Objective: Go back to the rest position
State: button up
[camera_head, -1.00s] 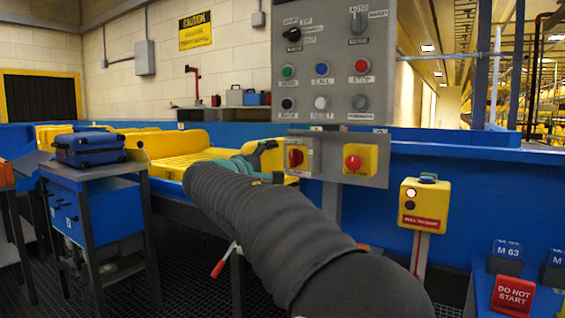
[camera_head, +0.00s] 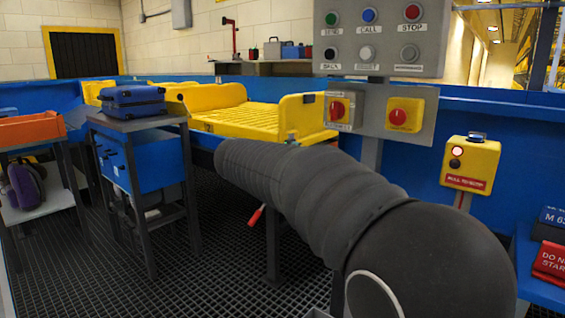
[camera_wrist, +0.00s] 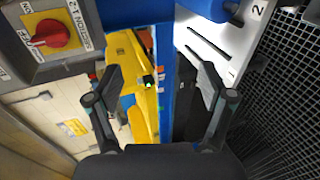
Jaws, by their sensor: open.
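My gripper (camera_wrist: 160,98) shows in the wrist view with its two dark fingers spread apart and nothing between them. A yellow tray (camera_head: 262,118) lies on the blue conveyor just beyond the arm's far end. Yellow also shows beyond the fingers in the wrist view.
A yellow button box (camera_head: 470,165) is further right. A blue case (camera_head: 133,101) lies on a stand (camera_head: 140,125) at left. Grated floor is open below.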

jog(key=s+d+f+m+g+y, duration=0.2)
jog(key=s+f+g+y, duration=0.1)
jog(key=s+f, duration=0.5)
jog(key=s+d+f+m+g+y, duration=0.25)
jog(key=s+f, duration=0.35)
jog(key=s, duration=0.4)
jog(key=s+d+f+m+y, duration=0.1)
jog(key=s+d+f+m, duration=0.1)
jog(key=s, duration=0.8)
jog(key=s+d+f+m+y, duration=0.2)
jog(key=s+d+m, duration=0.2)
jog(key=s, duration=0.6)
jog(key=shift+s+f, duration=0.35)
jog(key=shift+f, duration=0.05)
jog(key=shift+c, duration=0.2)
